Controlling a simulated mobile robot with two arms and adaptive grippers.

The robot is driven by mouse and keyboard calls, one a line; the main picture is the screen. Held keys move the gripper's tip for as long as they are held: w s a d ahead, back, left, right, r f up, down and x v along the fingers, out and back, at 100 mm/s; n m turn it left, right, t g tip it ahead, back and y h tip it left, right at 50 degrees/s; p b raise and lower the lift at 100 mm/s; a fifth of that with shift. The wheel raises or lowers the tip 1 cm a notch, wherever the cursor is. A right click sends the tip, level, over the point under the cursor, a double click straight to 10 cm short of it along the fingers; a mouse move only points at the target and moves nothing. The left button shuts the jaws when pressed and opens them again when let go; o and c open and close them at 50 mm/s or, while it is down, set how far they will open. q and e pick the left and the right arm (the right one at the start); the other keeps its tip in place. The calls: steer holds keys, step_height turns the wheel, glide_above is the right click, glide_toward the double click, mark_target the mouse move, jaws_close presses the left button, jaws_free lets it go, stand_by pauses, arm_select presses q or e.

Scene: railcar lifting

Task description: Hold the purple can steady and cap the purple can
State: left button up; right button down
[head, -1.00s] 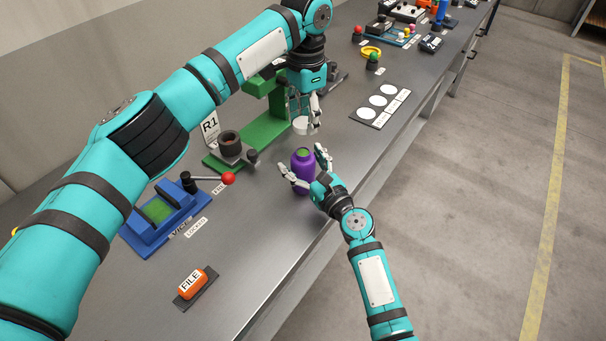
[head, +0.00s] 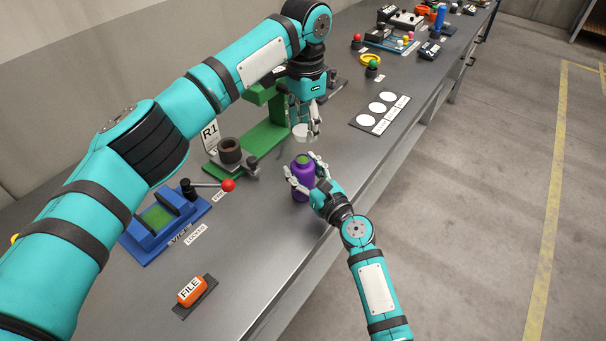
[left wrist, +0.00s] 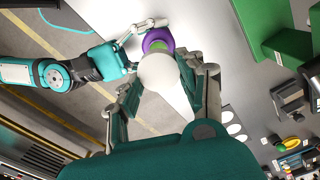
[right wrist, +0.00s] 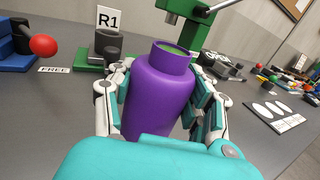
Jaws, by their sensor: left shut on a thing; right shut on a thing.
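The purple can (head: 303,186) stands upright on the grey bench near its front edge, with its green-topped neck uncovered. My right gripper (head: 304,172) is shut on the can's sides. The right wrist view shows the can (right wrist: 158,95) between its fingers. My left gripper (head: 305,127) is shut on a white cap (head: 301,132) and holds it above and slightly behind the can, apart from it. In the left wrist view the cap (left wrist: 165,78) partly overlaps the can (left wrist: 152,38), whose lower part is hidden.
A green press (head: 262,140) with a dark cup (head: 230,151) stands behind the can. A blue vise (head: 150,232) with a red-knobbed lever (head: 228,185) is to the left. An orange file block (head: 191,291) lies at front left. A plate with white circles (head: 383,108) lies right.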

mark_target(305, 158)
arm_select(q)
steer(key=shift+f, duration=2.4)
steer(key=shift+f, duration=0.9)
steer(key=shift+f, duration=0.55)
